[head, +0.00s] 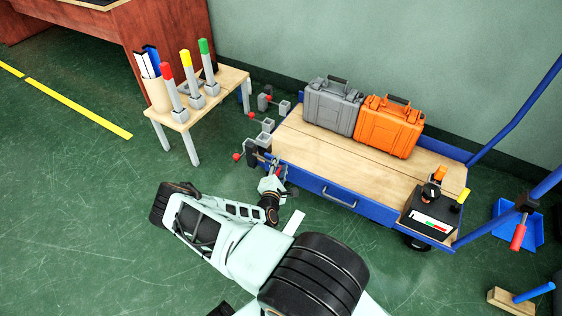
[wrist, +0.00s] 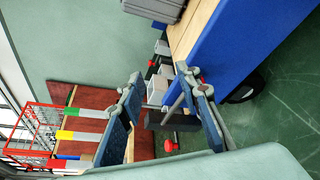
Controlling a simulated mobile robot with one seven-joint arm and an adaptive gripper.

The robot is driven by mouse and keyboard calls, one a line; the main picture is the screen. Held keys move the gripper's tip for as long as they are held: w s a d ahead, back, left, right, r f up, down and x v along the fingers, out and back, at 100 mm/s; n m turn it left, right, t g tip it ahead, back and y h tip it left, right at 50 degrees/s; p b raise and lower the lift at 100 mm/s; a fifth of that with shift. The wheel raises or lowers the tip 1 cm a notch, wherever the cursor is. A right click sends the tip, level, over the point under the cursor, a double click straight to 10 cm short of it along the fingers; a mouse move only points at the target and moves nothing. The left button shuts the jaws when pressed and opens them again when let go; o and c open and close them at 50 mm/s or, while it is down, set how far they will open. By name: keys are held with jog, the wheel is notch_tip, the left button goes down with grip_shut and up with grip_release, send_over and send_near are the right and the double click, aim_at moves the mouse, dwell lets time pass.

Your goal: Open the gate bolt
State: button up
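No part is clearly marked as the gate bolt. The likeliest parts are the grey blocks with red-knobbed metal handles at the left end of the blue cart (head: 325,181). The nearest handle has a red knob (head: 237,157), which also shows in the wrist view (wrist: 169,145). My gripper (head: 277,171) is low beside the cart's front left corner, close to this handle. In the wrist view, my gripper (wrist: 160,79) has its two blue fingers well apart. A dark grey block (wrist: 168,121) and a metal rod show between or beyond them. I cannot tell whether a finger touches the rod.
A grey case (head: 332,105) and an orange case (head: 390,126) stand on the cart. A black control box (head: 432,213) sits at its right end. A small wooden table (head: 223,82) with coloured-top posts stands to the left. The green floor at left is clear.

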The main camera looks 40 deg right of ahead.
jog(key=shift+s+r, duration=0.2)
jog(key=shift+r, duration=1.5)
